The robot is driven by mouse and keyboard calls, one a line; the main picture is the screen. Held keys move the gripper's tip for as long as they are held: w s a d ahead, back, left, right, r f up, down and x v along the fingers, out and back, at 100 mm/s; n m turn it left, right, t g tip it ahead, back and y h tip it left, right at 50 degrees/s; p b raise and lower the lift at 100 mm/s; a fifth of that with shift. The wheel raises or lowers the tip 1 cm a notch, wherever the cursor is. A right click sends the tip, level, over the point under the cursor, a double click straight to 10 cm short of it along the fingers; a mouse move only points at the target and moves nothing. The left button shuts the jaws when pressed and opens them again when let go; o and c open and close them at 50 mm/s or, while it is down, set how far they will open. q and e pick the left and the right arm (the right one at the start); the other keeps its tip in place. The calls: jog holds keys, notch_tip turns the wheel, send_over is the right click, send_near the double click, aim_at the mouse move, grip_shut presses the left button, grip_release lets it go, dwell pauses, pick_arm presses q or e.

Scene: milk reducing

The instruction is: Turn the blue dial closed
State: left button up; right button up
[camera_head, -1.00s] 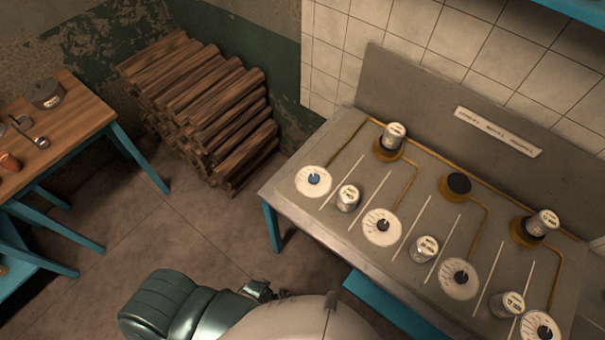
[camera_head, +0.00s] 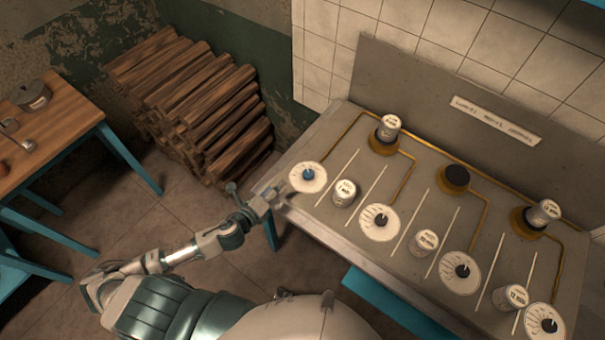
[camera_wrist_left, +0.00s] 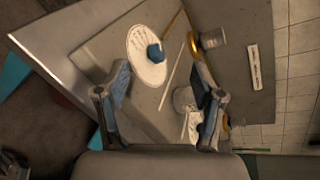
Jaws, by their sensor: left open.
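The blue dial (camera_head: 308,174) sits on a round white scale plate (camera_head: 298,184) at the left end of the grey metal table. It also shows in the left wrist view (camera_wrist_left: 156,53), above and between the fingers. My left gripper (camera_head: 270,193) is at the table's left front edge, just left of the dial and apart from it. In the left wrist view the left gripper (camera_wrist_left: 160,95) is open with nothing between its fingers. My right gripper is not in view.
A can (camera_head: 344,193) stands close right of the blue dial. Other dials with black knobs (camera_head: 381,220) and more cans line the grey table (camera_head: 320,222). A can stands on a burner (camera_head: 383,142) behind. Stacked logs (camera_head: 190,100) lie beyond the table's left side.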

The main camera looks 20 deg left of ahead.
pick_arm(q)
jog(key=m+h, duration=0.2)
jog(key=m, duration=0.5)
jog(key=m+g+h+p, duration=0.3)
jog(key=m, duration=0.6)
send_near(307, 174)
jog(key=shift+w+r, duration=0.3)
jog(key=shift+w, duration=0.1)
jog(key=shift+y, duration=0.4)
jog(key=x, duration=0.5)
jog(key=d+x, duration=0.1)
jog(key=x, duration=0.2)
jog(key=shift+s+d+f, duration=0.1)
jog(key=shift+s+f, duration=0.05)
jog(key=shift+w+d+f, duration=0.15)
jog(key=shift+w+f, duration=0.05)
jog(key=shift+w, duration=0.1)
jog(key=shift+a, duration=0.3)
jog(key=c, duration=1.1)
jog(key=shift+d, duration=0.15)
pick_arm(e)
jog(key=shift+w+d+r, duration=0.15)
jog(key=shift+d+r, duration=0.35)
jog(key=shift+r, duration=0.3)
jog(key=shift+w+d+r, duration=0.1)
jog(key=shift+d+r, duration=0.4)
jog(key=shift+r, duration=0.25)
